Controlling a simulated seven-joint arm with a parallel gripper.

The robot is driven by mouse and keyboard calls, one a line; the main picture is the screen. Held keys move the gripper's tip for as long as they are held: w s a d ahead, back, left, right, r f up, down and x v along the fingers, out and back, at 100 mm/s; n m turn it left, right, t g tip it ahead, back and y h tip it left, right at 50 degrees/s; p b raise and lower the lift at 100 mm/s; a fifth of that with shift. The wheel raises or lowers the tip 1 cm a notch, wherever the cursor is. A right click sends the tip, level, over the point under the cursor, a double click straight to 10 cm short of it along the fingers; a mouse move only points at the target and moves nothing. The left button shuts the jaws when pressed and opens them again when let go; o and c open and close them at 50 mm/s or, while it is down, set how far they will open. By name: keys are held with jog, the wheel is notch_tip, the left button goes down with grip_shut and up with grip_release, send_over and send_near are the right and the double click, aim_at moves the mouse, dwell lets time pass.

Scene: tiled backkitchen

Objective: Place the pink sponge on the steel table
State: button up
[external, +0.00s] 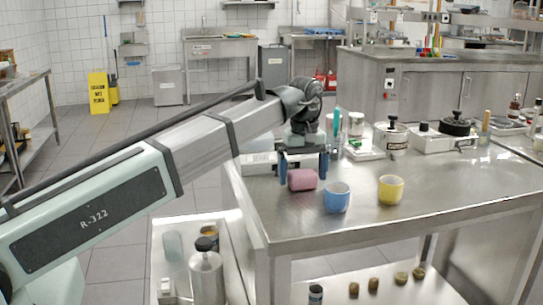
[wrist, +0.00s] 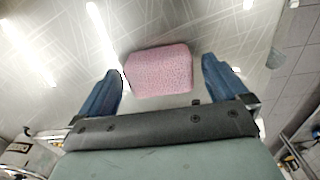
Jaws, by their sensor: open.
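The pink sponge (external: 302,180) rests on the steel table (external: 310,228), near its left edge, left of a blue cup. My gripper (external: 303,172) is over the sponge, pointing down, with its blue fingers apart on either side of it. In the wrist view the sponge (wrist: 160,71) lies between and slightly beyond the fingertips of my open gripper (wrist: 162,72). A gap shows between the sponge and the right finger; the left finger is very close to it, and I cannot tell whether they touch.
A blue cup (external: 337,198) and a yellow cup (external: 391,189) stand to the right of the sponge. A steel pot (external: 391,140) and other equipment stand along the table's back.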

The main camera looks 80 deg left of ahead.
aim_at(303, 173)
notch_tip(303, 173, up, 12)
dwell(0.5)
jog(key=shift+f, duration=0.1)
